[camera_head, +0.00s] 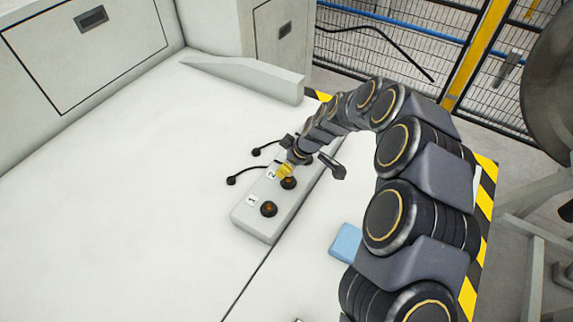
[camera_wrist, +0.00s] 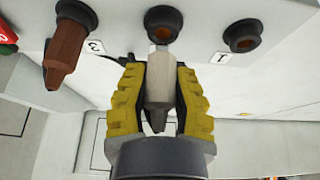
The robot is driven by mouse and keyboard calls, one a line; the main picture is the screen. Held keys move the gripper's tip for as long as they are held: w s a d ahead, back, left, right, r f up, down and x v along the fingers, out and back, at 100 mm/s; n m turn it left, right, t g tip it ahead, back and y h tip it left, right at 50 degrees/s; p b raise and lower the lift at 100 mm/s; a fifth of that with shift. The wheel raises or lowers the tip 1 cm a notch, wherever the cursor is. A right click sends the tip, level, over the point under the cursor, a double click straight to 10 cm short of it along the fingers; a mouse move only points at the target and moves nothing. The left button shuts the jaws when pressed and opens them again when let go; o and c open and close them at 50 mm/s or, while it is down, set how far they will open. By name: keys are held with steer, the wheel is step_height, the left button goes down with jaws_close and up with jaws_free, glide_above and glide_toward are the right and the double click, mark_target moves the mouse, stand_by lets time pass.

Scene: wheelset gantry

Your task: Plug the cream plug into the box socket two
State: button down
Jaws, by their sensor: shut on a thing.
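My gripper (camera_wrist: 158,95) is shut on the cream plug (camera_wrist: 159,82), which stands between the yellow fingers with its dark tail toward the wrist. In the wrist view the plug's pale front end is lined up just below the middle socket, box socket two (camera_wrist: 164,20). I cannot tell whether they touch. In the head view the yellow fingers (camera_head: 285,170) are right beside socket two (camera_head: 288,183) on the pale box (camera_head: 248,221). The plug is not clear there.
Socket one (camera_wrist: 241,36) is empty, to the right of the middle socket. A brown plug (camera_wrist: 66,48) sits in the left socket. Black cables (camera_head: 240,175) lie left of the box. A blue block (camera_head: 346,242) lies to its right. The white table at left is clear.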

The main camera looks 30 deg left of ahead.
steer(key=shift+f, duration=1.3)
stand_by(0.4)
steer(key=c, duration=0.9)
jaws_free()
steer(key=shift+c, duration=0.2)
steer(key=v, duration=1.2)
